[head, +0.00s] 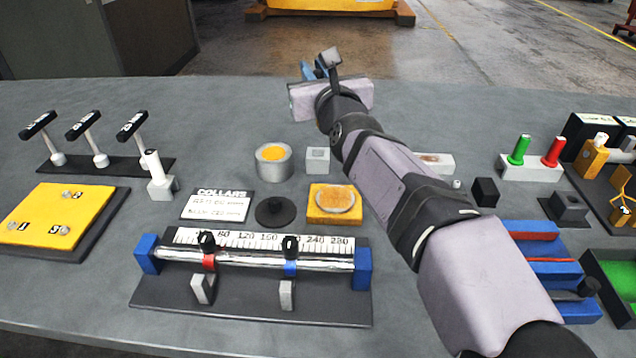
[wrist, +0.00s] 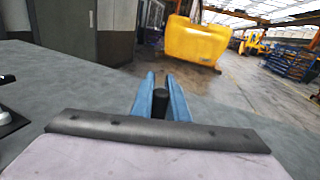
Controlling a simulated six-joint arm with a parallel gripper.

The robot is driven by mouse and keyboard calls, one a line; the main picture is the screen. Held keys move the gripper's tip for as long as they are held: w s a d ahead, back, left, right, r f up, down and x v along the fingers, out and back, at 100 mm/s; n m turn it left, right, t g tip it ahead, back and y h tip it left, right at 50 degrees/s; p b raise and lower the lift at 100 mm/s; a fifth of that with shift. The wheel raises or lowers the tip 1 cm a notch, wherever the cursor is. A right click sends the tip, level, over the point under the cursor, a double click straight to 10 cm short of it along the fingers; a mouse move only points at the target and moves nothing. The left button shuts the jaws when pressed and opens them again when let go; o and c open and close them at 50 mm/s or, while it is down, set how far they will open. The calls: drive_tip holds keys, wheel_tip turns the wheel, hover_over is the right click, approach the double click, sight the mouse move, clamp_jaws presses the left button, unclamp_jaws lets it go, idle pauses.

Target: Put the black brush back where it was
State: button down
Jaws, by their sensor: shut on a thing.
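My gripper (head: 318,68) is beyond the back part of the table, raised, with its blue fingers shut on a dark piece. In the wrist view the two blue fingers (wrist: 161,92) hold the black brush (wrist: 160,104) between them; only its rounded dark end shows, so its shape is partly hidden. In the head view the held piece (head: 329,61) looks dark and tilted. A white block (head: 530,172) on the right of the table carries an upright green handle (head: 519,150) and a red handle (head: 553,152), with bare block between them.
My arm crosses the right-centre of the table. A gauge with a scale (head: 265,240) stands in front. A yellow plate (head: 52,215) and several black-topped levers (head: 85,125) are at left. Blue racks (head: 555,265) and a green tray (head: 612,285) are at right. The back left is clear.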

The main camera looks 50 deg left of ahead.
drive_tip(key=shift+a+r+b, duration=0.1)
drive_tip(key=shift+r+b, duration=0.15)
drive_tip(key=shift+b, duration=0.25)
drive_tip(key=shift+f, duration=0.1)
wheel_tip(320, 180, down, 10)
drive_tip(key=b, duration=0.4)
drive_tip(key=shift+f+b, duration=0.2)
drive_tip(key=shift+b, duration=0.4)
drive_tip(key=c, duration=1.7)
unclamp_jaws()
drive_tip(key=shift+r, duration=0.1)
drive_tip(key=shift+r+p, duration=0.1)
drive_tip(key=shift+p, duration=0.2)
